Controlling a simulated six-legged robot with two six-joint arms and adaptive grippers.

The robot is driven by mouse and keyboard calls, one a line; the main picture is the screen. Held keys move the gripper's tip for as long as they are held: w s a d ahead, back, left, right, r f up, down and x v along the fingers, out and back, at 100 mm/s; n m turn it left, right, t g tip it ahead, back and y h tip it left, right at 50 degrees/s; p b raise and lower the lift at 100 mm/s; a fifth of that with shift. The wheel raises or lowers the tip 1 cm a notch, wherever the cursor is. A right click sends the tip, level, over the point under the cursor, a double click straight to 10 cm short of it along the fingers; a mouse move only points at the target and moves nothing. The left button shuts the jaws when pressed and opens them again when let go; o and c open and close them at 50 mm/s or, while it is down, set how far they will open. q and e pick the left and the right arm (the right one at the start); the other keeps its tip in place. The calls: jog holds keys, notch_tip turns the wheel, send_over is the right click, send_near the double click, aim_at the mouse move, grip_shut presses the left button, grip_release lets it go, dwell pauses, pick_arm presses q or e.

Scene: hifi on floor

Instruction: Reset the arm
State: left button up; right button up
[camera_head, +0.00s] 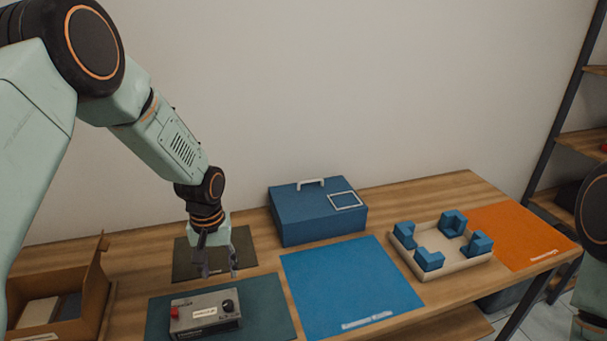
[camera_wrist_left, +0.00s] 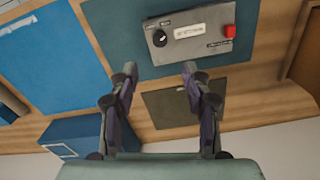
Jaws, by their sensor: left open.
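My left arm reaches in from the left in the head view. Its gripper (camera_head: 219,268) hangs over the bench, just behind a grey control box (camera_head: 205,311) with a red button and a black knob. In the left wrist view the gripper (camera_wrist_left: 158,72) has its two fingers spread apart with nothing between them. The grey box (camera_wrist_left: 190,35) shows beyond the fingertips there. A dark olive mat (camera_head: 184,262) lies under and behind the gripper.
A blue case (camera_head: 318,216) stands at the back, right of the gripper. A blue mat (camera_head: 350,287), a beige tray (camera_head: 437,267) with blue blocks and an orange mat (camera_head: 520,235) lie to the right. An open cardboard box (camera_head: 85,295) stands left. A shelf (camera_head: 580,145) stands far right.

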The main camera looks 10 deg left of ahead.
pick_arm(q)
jog(key=s+d+f+m, duration=0.1)
jog(key=s+d+f, duration=0.25)
jog(key=s, duration=0.35)
jog(key=s+d+f+m, duration=0.1)
jog(key=s+d+f, duration=0.1)
jog(key=s+f, duration=0.45)
jog(key=s+d+f, duration=0.3)
jog(key=s, duration=0.6)
jog(key=s+m, duration=0.2)
jog(key=s, duration=0.8)
notch_tip(320, 180, down, 19)
jog(key=b, duration=1.9)
jog(key=shift+w+d, duration=0.15)
jog(key=shift+w, duration=0.2)
jog(key=shift+r, duration=0.1)
